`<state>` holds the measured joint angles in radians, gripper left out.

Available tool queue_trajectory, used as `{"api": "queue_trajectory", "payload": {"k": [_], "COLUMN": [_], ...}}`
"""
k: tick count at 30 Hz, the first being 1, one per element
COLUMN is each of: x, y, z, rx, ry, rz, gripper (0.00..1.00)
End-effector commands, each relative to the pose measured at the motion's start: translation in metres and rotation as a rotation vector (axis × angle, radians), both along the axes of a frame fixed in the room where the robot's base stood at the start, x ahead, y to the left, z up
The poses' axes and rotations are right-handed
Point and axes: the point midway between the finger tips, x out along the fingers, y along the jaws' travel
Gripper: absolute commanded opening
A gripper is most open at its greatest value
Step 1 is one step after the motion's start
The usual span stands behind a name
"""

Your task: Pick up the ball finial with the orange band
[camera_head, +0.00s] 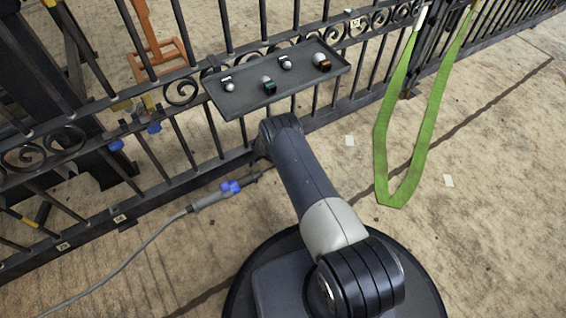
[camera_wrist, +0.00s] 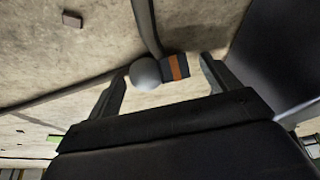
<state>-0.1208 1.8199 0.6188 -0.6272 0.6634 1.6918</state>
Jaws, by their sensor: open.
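In the head view, a grey ball finial with a dark, orange-banded base (camera_head: 325,66) rests near the right end of a dark tray (camera_head: 240,103). The wrist view shows a pale grey ball (camera_wrist: 145,74) beside a dark block with an orange band (camera_wrist: 174,67). They appear in the gap between the fingers of my gripper (camera_wrist: 162,85). My gripper is open, with one finger on each side of the gap. I cannot tell how deep the finial lies between the fingers. In the head view my gripper is hidden behind my arm.
Other grey ball finials, including one with a teal-marked base (camera_head: 269,86), share the tray. The black scroll gate (camera_head: 180,92) stands at the tray. A green strap (camera_head: 383,150) hangs to the right.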

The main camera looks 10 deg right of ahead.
Motion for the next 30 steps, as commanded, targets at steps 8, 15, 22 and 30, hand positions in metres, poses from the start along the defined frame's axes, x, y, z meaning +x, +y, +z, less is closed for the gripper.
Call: {"api": "queue_trajectory", "payload": {"k": [8,15,22,30], "x": [0.0004,0.0004,0.0006,0.0018], "y": [-0.0003,-0.0003,-0.0003,-0.0006], "z": [0.0005,0.0006,0.0008,0.0031], "rx": [0.0,0.0,0.001,0.0], "ry": [0.0,0.0,-0.001,-0.002], "rz": [-0.001,-0.001,-0.001,0.0], "gripper": [0.67,0.48,0.29,0.21]}}
